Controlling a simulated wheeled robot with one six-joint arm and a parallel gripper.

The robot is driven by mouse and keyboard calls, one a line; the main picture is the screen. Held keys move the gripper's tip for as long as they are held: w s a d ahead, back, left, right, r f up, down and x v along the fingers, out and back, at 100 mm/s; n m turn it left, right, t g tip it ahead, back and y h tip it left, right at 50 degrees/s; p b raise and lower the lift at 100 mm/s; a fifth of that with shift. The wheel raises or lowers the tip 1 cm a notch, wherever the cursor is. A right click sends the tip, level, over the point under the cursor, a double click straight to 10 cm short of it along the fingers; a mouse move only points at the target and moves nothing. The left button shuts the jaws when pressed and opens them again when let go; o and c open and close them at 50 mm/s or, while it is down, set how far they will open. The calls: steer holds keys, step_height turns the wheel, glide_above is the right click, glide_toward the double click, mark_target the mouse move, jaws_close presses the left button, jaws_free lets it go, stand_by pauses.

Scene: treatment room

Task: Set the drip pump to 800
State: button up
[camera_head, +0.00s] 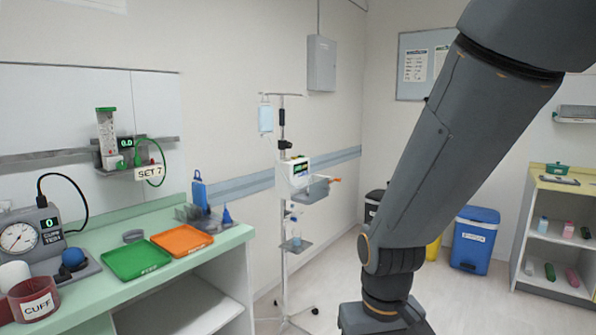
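The drip pump (299,166) is a small white box with a dark, lit display. It is clamped partway up a drip stand (283,225) in the middle of the picture. The display is too small to read. A drip bag (265,117) hangs from the left side of the stand's top bar. My arm comes down from the upper right, to the right of the pump and apart from it in the picture. Its lowest visible part is cut off by the bottom edge, and my gripper's fingers are not in view.
A green-topped counter (125,237) at left bears a green tray (135,259), an orange tray (182,240) and a cuff tester (35,236). A flow meter marked SET 7 hangs above. Bins, including a blue one (474,240), and shelves (558,238) stand right. The stand's wheeled base is on the floor.

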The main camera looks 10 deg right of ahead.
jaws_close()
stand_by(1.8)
